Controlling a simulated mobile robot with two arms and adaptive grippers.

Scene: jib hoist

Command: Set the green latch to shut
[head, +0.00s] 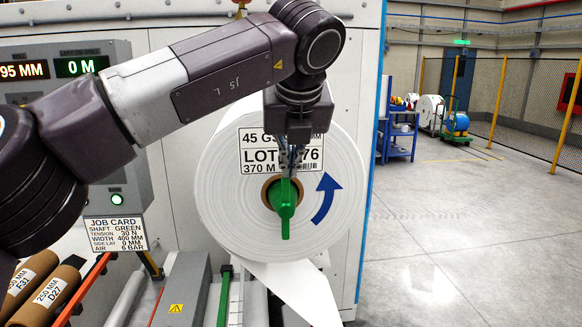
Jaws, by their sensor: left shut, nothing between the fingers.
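The green latch (285,212) sits at the core of a large white roll (225,195), with its handle hanging straight down. My left gripper (288,168) comes down from above in front of the roll. Its fingers are shut and empty, with the tips at or just above the latch's top end. I cannot tell whether they touch it. The gripper covers part of the lot label (255,150) and may hide the top of the latch. My right gripper is not in view.
A blue curved arrow (326,198) is on the roll's face, right of the latch. A control panel (118,190) with displays and a job card (115,233) stand at left. Brown cores (45,300) lie at lower left. Open floor (460,240) lies to the right, before a blue cart (400,135).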

